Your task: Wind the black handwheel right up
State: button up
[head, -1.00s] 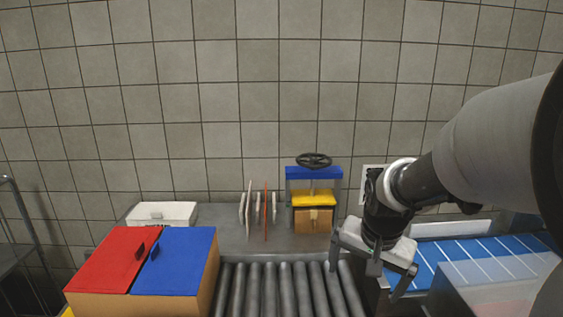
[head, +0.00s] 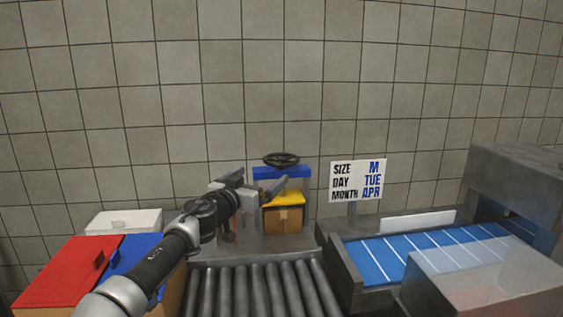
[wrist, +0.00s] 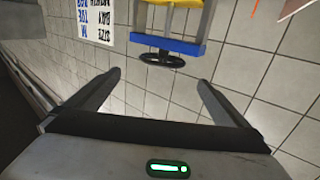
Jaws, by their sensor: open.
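The black handwheel (head: 281,159) sits on top of the blue crossbar (head: 283,172) of a small press against the tiled wall. Below the bar is a yellow plate (head: 284,198) over a cardboard box (head: 283,219). My gripper (head: 258,183) is open and empty, just left of and in front of the press in the head view. In the wrist view the handwheel (wrist: 161,60) shows upside down, ahead of and between my open fingers (wrist: 150,90), apart from them.
A sign (head: 358,181) reads M, TUE, APR, right of the press. A roller conveyor (head: 262,290) runs in front. A blue belt (head: 420,255) lies right. Red (head: 65,272) and blue lidded boxes and a white bin (head: 124,222) stand left.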

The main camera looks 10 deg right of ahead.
aim_at(282, 157)
jog(key=x, duration=0.8)
jog(key=p+x, duration=0.1)
jog(key=x, duration=0.8)
jog(key=shift+w+a+r, duration=0.2)
jog(key=shift+w+r, duration=0.05)
jog(key=shift+c, duration=0.3)
jog(key=c, duration=0.7)
